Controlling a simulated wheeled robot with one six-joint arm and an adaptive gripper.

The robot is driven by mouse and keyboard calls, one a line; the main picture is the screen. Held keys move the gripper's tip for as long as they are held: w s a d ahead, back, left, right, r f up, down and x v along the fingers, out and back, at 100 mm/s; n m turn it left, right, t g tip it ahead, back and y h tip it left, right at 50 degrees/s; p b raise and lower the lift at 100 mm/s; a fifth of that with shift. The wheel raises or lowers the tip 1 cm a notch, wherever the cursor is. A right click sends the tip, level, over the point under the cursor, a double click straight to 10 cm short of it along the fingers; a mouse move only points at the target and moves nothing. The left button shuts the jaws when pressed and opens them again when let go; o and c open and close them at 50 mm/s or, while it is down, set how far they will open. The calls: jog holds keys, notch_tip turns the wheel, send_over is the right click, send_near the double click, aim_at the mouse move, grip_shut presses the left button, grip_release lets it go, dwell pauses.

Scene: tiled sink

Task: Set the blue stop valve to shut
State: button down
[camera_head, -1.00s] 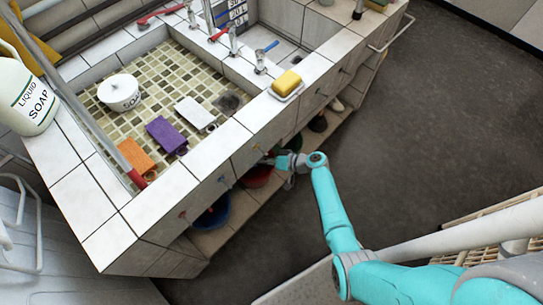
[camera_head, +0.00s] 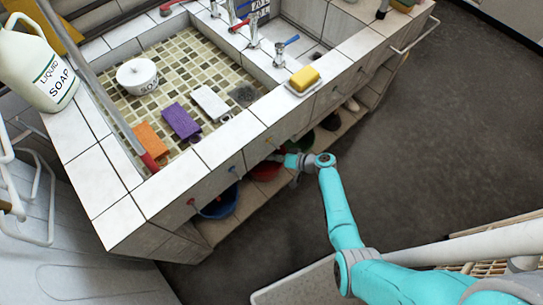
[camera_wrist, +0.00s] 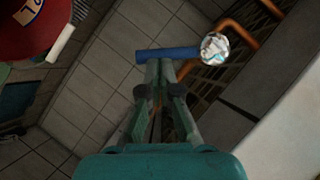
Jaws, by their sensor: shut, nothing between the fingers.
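The blue stop valve (camera_wrist: 168,54) shows in the wrist view as a blue lever running left from a round chrome hub (camera_wrist: 214,48). The lever lies roughly crosswise in the picture. My gripper (camera_wrist: 158,66) is shut and empty, its tips at the lower edge of the lever near its middle. I cannot tell whether they touch it. In the head view my gripper (camera_head: 280,158) is at the front of the tiled sink (camera_head: 205,172), low by the shelf, and the lever there is hidden or too small to make out.
Copper pipes (camera_wrist: 240,30) run near the hub. A red bucket (camera_head: 265,173) and a blue bucket (camera_head: 220,205) stand on the shelf under the sink. Small coloured fittings (camera_head: 232,169) dot the sink's front. Open dark floor (camera_head: 430,140) lies to the right.

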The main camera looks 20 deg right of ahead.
jog(key=shift+f, duration=0.2)
jog(key=shift+s+a+f+m+t+y, duration=0.15)
jog(key=shift+s+a+f+m+y, duration=0.1)
jog(key=shift+a+f+m+y, duration=0.55)
jog(key=shift+s+a+f+m+t+y, duration=0.2)
jog(key=shift+a+f+m+y, duration=0.35)
jog(key=shift+m, duration=0.45)
jog(key=shift+f, duration=0.2)
